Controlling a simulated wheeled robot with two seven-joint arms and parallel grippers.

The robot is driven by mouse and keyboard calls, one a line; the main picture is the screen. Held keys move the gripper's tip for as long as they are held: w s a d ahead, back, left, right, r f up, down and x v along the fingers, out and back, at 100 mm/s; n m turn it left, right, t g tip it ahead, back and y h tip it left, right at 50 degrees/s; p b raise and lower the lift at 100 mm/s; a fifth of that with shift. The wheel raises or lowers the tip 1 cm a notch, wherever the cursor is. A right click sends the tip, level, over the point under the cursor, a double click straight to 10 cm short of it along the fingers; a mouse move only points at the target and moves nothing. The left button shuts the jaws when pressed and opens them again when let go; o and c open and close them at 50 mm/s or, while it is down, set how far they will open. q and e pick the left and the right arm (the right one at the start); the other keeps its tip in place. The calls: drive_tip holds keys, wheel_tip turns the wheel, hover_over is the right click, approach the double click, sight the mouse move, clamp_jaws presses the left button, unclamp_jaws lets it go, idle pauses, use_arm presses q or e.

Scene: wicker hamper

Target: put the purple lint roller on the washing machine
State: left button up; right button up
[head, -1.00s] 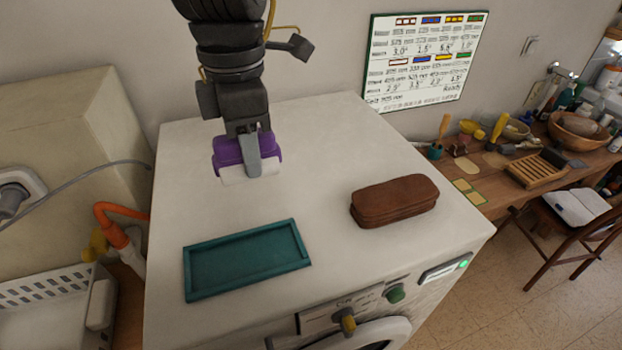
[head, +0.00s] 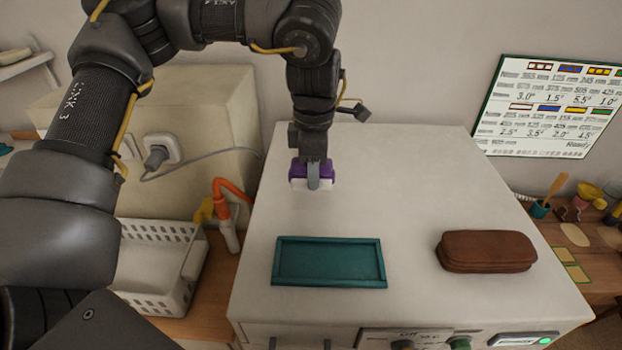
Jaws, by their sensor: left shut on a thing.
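The purple lint roller (head: 298,172), with a white roll at its lower side, is in my left gripper (head: 313,182), which is shut on it. The gripper points down over the back left part of the washing machine (head: 410,195) top. The roller is at or just above the white top; I cannot tell whether it touches. The gripper hides part of the roller. My right gripper is not in view.
A teal tray (head: 330,284) lies empty on the machine's front left. A brown case (head: 486,251) lies at the right. The top between them and behind is clear.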

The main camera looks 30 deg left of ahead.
use_arm(q)
drive_tip(key=shift+a+f, duration=0.3)
drive_tip(key=shift+f, duration=0.05)
drive_tip(key=f, duration=0.3)
drive_tip(key=shift+w+a+f+p, duration=0.2)
drive_tip(key=shift+w+f+p, duration=0.05)
drive_tip(key=shift+f+p, duration=0.05)
drive_tip(key=shift+s, duration=0.1)
drive_tip(key=shift+f, duration=0.1)
drive_tip(key=o, duration=0.9)
drive_tip(key=shift+o, duration=0.2)
wheel_tip(320, 180, up, 12)
drive_tip(key=shift+r, duration=0.2)
